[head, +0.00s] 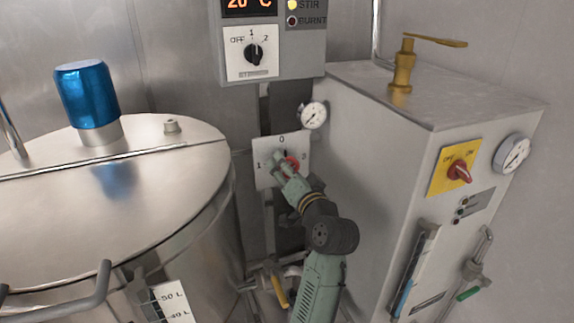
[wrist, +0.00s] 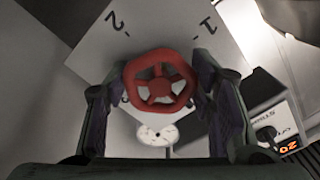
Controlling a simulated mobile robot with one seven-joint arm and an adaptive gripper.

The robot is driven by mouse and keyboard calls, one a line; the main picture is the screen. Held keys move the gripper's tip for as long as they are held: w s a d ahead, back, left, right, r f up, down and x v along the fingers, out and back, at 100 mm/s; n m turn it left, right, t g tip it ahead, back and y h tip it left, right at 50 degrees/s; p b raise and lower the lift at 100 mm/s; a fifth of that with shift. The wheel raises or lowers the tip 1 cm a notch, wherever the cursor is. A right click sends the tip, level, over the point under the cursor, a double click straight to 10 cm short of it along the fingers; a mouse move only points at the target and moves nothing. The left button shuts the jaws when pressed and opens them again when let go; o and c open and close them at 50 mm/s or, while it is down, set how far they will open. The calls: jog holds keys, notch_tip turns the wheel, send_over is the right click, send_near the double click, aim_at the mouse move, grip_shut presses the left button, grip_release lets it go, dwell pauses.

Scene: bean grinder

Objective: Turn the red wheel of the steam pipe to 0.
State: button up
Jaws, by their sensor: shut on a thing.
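The red wheel (head: 293,162) sits in front of a white scale plate (head: 263,176) marked 1 at left, 0 at top and another number at right, likely 2. My gripper (head: 283,167) is at the wheel and hides much of it in the head view. In the wrist view, the red wheel (wrist: 160,82) shows as a spoked ring between the two fingers of my gripper (wrist: 163,100), which is shut on it. The plate (wrist: 125,55) shows its 2 and 1 there; the 0 is not seen. I cannot tell which number the wheel points to.
A round gauge (head: 312,115) is just above right of the plate. A steel kettle (head: 200,200) with a blue motor (head: 86,92) stands at left, a grey steam cabinet (head: 375,160) at right. A control box (head: 270,68) hangs above. A yellow-handled valve (head: 279,291) is below.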

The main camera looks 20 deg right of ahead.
jog(key=shift+m, duration=0.4)
jog(key=o, duration=1.2)
jog(key=shift+s, duration=0.1)
jog(key=s, duration=1.1)
jog(key=shift+s+d, duration=0.2)
jog(key=shift+s, duration=0.2)
